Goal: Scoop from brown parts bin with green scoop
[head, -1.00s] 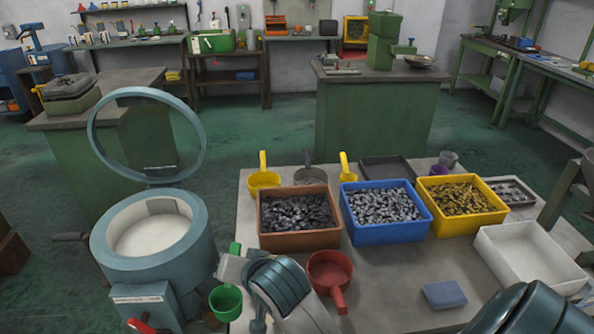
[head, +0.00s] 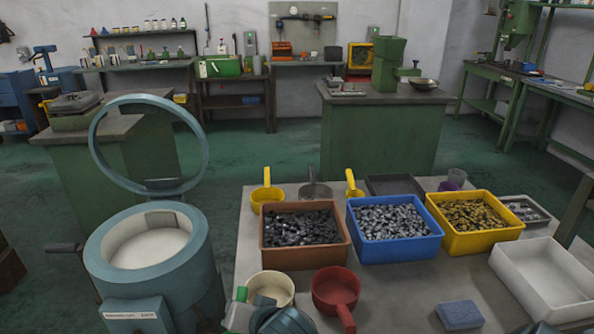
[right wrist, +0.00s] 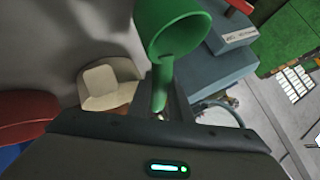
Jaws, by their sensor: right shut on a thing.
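The brown parts bin (head: 304,258) stands on the table in the head view, filled with dark metal parts. My right gripper (head: 240,314) is at the bottom edge of the head view, in front of and left of the bin and well apart from it. It is shut on the green scoop's handle (head: 241,294). The scoop's bowl is out of the head view. In the right wrist view the green scoop (right wrist: 172,28) is held by its handle, and no parts show in the visible inside of its bowl. My left gripper is not in view.
A cream scoop (head: 270,287) and red scoop (head: 336,292) stand before the brown bin. A blue bin (head: 397,250) and yellow bin (head: 481,241) are to its right. A blue-grey drum machine (head: 150,262) with raised ring lid stands left. A white tray (head: 545,280) is at right.

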